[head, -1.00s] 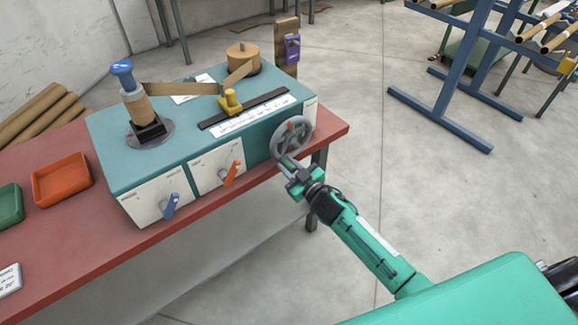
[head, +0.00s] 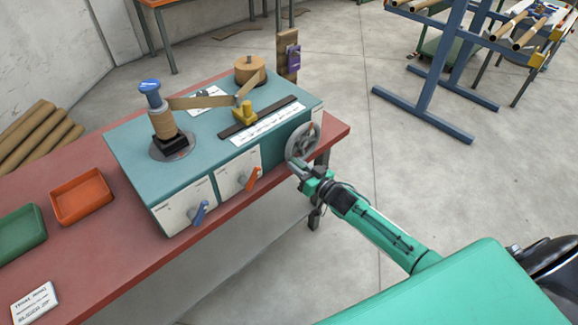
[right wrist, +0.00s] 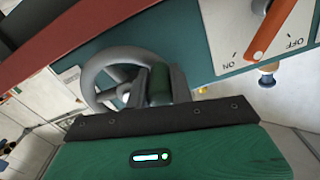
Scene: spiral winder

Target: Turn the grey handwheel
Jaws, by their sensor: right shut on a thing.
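The grey handwheel (head: 303,142) is on the right end of the teal winder (head: 130,150), above the table's right end. The exact contact is partly hidden by the gripper. My left gripper is not in view.
A blue lever (head: 199,212) and an orange lever (head: 250,179) stick out of the winder's front, left of my right gripper. Orange (head: 82,212) and green (head: 42,240) trays and a card (head: 34,303) lie on the red table (head: 110,262). Open floor lies to the right.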

